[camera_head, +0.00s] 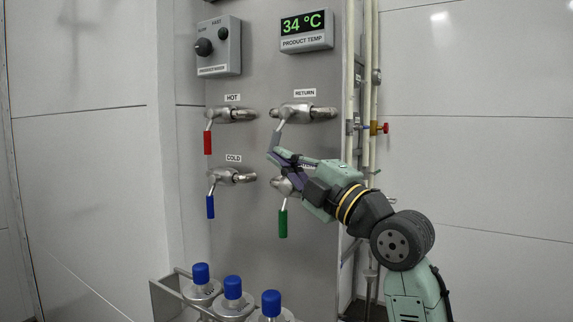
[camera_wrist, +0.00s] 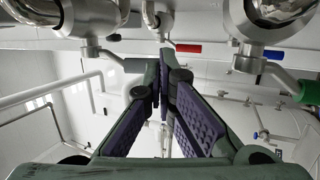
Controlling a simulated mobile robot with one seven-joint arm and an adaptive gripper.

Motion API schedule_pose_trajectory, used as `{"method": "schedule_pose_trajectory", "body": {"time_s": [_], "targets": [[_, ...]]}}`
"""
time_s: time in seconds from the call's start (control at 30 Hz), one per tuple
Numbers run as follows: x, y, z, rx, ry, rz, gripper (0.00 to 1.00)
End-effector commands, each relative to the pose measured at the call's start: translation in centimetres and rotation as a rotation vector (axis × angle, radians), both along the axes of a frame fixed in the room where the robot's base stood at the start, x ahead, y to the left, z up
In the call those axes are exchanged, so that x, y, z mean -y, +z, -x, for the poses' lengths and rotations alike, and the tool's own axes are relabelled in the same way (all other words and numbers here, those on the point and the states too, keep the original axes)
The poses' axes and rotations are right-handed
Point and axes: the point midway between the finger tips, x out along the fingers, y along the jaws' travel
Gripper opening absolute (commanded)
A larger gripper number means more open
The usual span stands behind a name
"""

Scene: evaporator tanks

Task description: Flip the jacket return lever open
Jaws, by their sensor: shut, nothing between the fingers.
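The return valve (camera_head: 303,112) is a metal body under the RETURN label. Its lever hangs down and slightly left, ending in a grey grip (camera_head: 275,140). In the wrist view the return valve (camera_wrist: 88,22) is at upper left, and its grip (camera_wrist: 137,66) points toward my fingers. My gripper (camera_head: 272,156) is shut and empty, with its tips at the grip's lower end. In the wrist view the closed fingers (camera_wrist: 163,60) lie just right of the grip. I cannot tell whether they touch it.
A green-handled lever (camera_head: 283,223) hangs just below my gripper. Red (camera_head: 208,143) and blue (camera_head: 210,206) levers hang to the left. Blue-capped bottles (camera_head: 233,288) stand in a rack below. Vertical pipes (camera_head: 370,90) run right of the panel.

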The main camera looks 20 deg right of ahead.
Motion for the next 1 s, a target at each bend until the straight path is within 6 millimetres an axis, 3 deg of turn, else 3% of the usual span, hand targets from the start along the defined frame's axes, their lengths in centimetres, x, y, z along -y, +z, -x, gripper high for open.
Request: {"method": "schedule_pose_trajectory", "body": {"time_s": [0.57,1.0], "targets": [[-1.6,-0.8,-1.7,0.188,0.008,-0.147,0.0],[-2.6,0.6,-3.2,0.241,0.001,-0.186,0.0]]}}
